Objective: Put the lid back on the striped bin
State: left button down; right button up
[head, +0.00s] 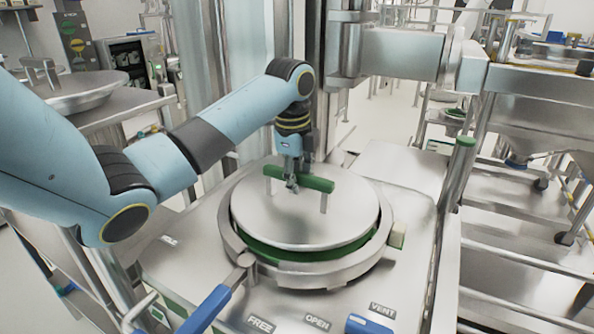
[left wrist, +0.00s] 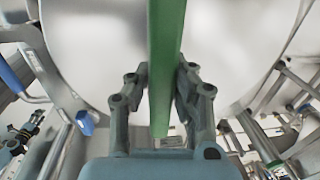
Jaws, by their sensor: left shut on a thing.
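A round silver lid (head: 265,222) with a green bar handle (head: 315,183) is over the round bin opening in the steel deck. A green band (head: 290,254) of the bin shows under the lid's front edge, inside a steel clamp ring (head: 325,273). I cannot tell whether the lid rests fully on the bin. My left gripper (head: 291,184) points down and is shut on the handle. In the left wrist view, its two fingers press both sides of the green handle (left wrist: 165,50) above the lid (left wrist: 95,45). My right gripper is out of view.
A blue-handled lever (head: 207,309) sticks out at the ring's front left. The deck has labels such as FREE, OPEN and VENT (head: 383,310). A green-capped post (head: 462,155) stands to the right. Another silver lid (head: 75,92) lies on a side table at left.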

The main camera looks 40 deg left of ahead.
aim_at(297, 203)
pick_arm(q)
jog(key=shift+w+f, duration=0.1)
jog(key=shift+f, duration=1.3)
jog(key=shift+f, duration=0.2)
dwell(0.4)
jog(key=c, duration=1.2)
grip_release()
jog(key=shift+o, duration=0.3)
jog(key=shift+s+f, duration=0.2)
notch_tip(297, 203, up, 12)
jog(key=s, duration=0.1)
jog(key=shift+d, duration=0.2)
jog(key=shift+s, duration=0.1)
